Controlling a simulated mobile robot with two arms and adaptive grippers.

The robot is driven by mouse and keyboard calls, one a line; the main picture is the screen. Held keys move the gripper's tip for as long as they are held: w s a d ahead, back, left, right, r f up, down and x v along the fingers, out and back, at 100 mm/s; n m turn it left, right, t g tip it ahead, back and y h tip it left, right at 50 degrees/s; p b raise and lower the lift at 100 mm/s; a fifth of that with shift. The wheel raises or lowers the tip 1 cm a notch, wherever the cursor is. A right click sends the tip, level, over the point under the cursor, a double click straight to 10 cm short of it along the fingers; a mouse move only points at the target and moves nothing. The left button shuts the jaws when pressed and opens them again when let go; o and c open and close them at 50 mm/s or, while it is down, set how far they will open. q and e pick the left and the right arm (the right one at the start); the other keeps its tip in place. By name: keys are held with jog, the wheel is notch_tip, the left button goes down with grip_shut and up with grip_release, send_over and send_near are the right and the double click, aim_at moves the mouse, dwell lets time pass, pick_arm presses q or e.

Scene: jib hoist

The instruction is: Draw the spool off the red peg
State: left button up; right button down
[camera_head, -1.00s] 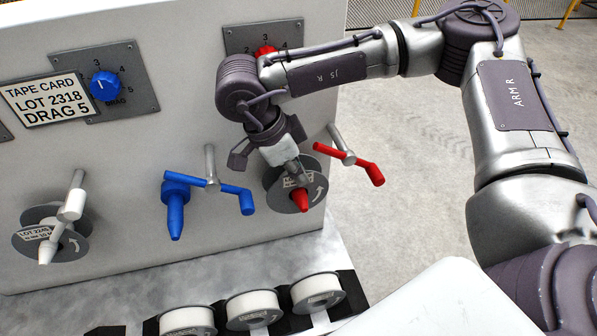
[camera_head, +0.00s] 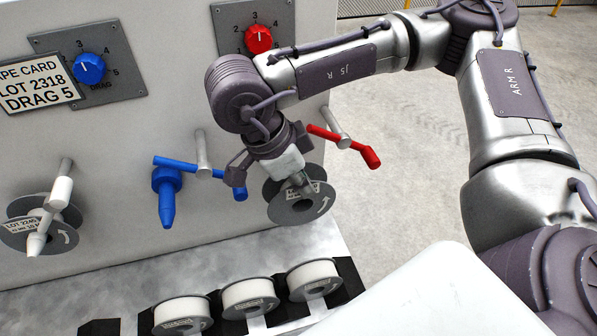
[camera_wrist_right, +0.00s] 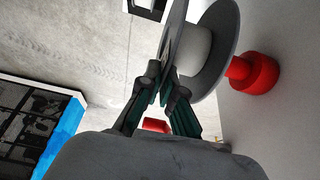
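My right gripper (camera_head: 300,183) is shut on the near flange of a grey-flanged spool (camera_head: 284,211) with a white core. In the right wrist view my fingertips (camera_wrist_right: 165,88) pinch that flange edge, and the spool (camera_wrist_right: 226,35) is seen side-on. The red peg (camera_wrist_right: 254,74) stands out from the panel behind the spool, with its thinner part reaching the rear flange; whether its tip is still inside the hub is hidden. In the head view the peg is hidden and the hub hole shows no red. My left gripper is out of view.
A red crank (camera_head: 345,145) stands just right of the spool. The blue peg (camera_head: 166,195) is bare, with a blue crank (camera_head: 204,172) beside it. A white peg (camera_head: 40,228) carries another spool. Three spools (camera_head: 250,298) sit in a rack below.

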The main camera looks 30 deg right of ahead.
jog(key=s+a+b, duration=0.1)
jog(key=s, duration=0.5)
jog(key=shift+a, duration=0.3)
jog(key=shift+s, duration=0.1)
